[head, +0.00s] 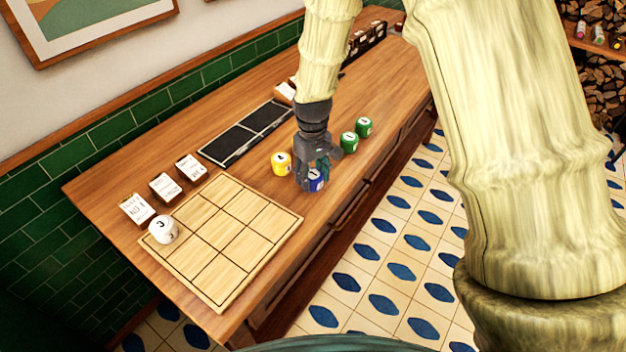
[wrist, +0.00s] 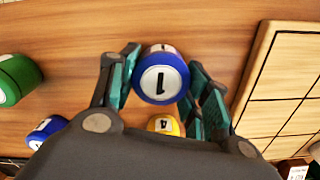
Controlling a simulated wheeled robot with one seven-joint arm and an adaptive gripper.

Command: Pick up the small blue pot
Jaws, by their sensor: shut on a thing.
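A blue pot (head: 316,182) with a white "1" label stands upright near the counter's front edge, right of the grid board. In the wrist view this blue pot (wrist: 162,75) sits between my gripper's (wrist: 163,82) two teal-padded fingers. My gripper (head: 314,172) points down and is shut on it. I cannot tell whether the pot is clear of the counter. A second blue pot (wrist: 47,131) shows at lower left in the wrist view, partly covered by my gripper body; I cannot make it out in the head view.
A yellow pot (head: 281,162) stands close to my gripper's left. Two green pots (head: 349,142) (head: 364,126) stand to the right. A white pot (head: 162,229) is on the wooden grid board (head: 222,238). Label cards (head: 164,187) and a dark tray (head: 246,133) lie toward the wall.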

